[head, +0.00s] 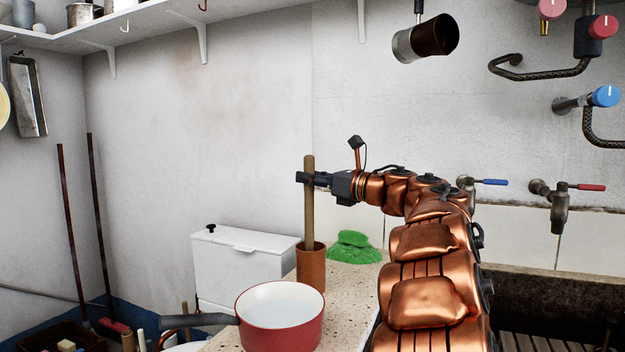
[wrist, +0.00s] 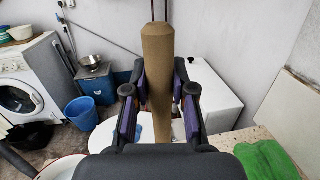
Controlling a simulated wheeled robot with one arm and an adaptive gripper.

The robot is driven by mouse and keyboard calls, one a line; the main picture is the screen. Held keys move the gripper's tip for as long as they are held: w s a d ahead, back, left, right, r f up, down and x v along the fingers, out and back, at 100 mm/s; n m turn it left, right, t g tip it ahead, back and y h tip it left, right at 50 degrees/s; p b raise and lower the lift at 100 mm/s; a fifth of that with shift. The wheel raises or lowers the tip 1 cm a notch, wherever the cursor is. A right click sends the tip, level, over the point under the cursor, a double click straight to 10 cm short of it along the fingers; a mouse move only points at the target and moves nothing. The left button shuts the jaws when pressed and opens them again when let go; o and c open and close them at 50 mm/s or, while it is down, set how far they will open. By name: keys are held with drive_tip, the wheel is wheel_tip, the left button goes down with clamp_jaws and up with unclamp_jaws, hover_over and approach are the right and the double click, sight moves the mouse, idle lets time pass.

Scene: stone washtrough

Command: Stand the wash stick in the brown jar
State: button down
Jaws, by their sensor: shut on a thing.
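The wash stick (head: 309,217) is a tan wooden rod that stands upright. My gripper (head: 303,178) is shut on it near its upper part. The stick's lower end is inside the brown jar (head: 311,266), hidden by the jar's wall; I cannot tell whether it touches the bottom. The jar stands on the speckled stone ledge. In the wrist view the stick (wrist: 157,75) passes between the two fingers of my gripper (wrist: 158,112). The jar cannot be made out in the wrist view.
A red pan (head: 281,318) stands close in front of the jar on the ledge (head: 352,290). A green cloth (head: 353,247) lies just right of the jar. A white box-like unit (head: 243,262) stands behind at left. Taps (head: 557,200) stick out of the wall at right.

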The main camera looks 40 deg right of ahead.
drive_tip(key=c, duration=0.9)
unclamp_jaws()
drive_tip(key=v, duration=1.2)
drive_tip(key=shift+w+d+r, duration=0.1)
drive_tip(key=shift+w+r, duration=0.1)
